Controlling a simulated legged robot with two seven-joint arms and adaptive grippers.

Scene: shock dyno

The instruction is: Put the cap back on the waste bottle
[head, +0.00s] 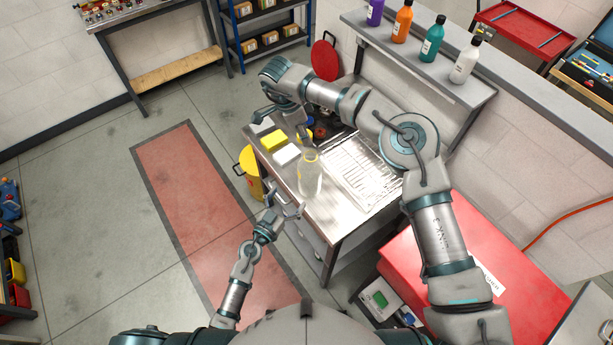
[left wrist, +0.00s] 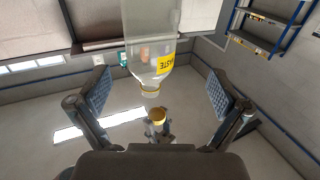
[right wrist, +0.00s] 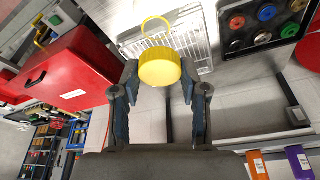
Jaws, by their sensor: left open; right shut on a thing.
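The waste bottle (head: 310,178) is clear with a yellow label and stands on the steel bench. It hangs inverted in the left wrist view (left wrist: 150,55), its open neck showing a yellow ring. My right gripper (right wrist: 160,88) is shut on the yellow cap (right wrist: 160,66). The cap also shows in the left wrist view (left wrist: 157,115), apart from the neck. My left gripper (head: 285,204) is open and empty in front of the bottle, its fingers spread wide in the left wrist view (left wrist: 160,105). A yellow ring behind the cap in the right wrist view may be the bottle's neck.
A wire rack (head: 358,178) lies right of the bottle. A yellow bin (head: 249,165) stands beside the bench. Several coloured bottles (head: 433,40) stand on the shelf above. A red box (head: 460,245) is at right.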

